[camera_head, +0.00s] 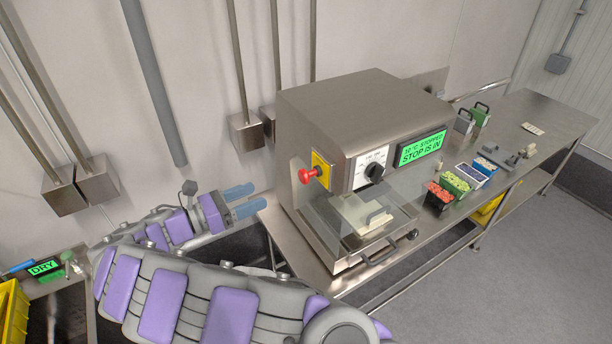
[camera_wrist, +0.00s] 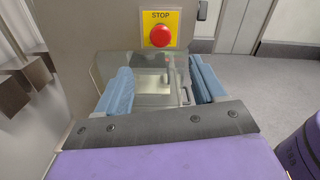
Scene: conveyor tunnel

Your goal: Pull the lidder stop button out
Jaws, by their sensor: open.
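The red stop button (camera_head: 308,175) sits on a yellow plate on the left end face of the steel lidder (camera_head: 345,110). In the wrist view the button (camera_wrist: 160,36) is under the word STOP, above and beyond the fingers. The lidder's green display (camera_head: 422,147) reads "STOPPED" and "STOP IS IN". My gripper (camera_head: 242,200) is open and empty, left of and a little below the button, apart from it. Its two blue fingers also show in the wrist view (camera_wrist: 160,88), spread wide with a clear gap.
A black dial (camera_head: 374,172) and a clear guard with a handle (camera_head: 381,254) are on the lidder's front. Small tubs (camera_head: 455,183) stand on the steel bench to the right. Steel boxes (camera_head: 246,131) and pipes line the wall behind my gripper.

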